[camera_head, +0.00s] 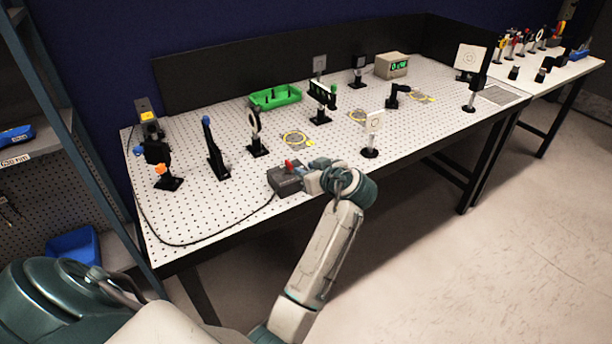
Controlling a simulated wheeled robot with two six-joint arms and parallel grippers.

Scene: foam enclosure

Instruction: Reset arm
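My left arm reaches up from the bottom of the head view to the front edge of the pegboard table (215,225). My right gripper is not in view.
A black cable (190,244) runs from the box along the table's left side. Shelving (70,150) stands left.

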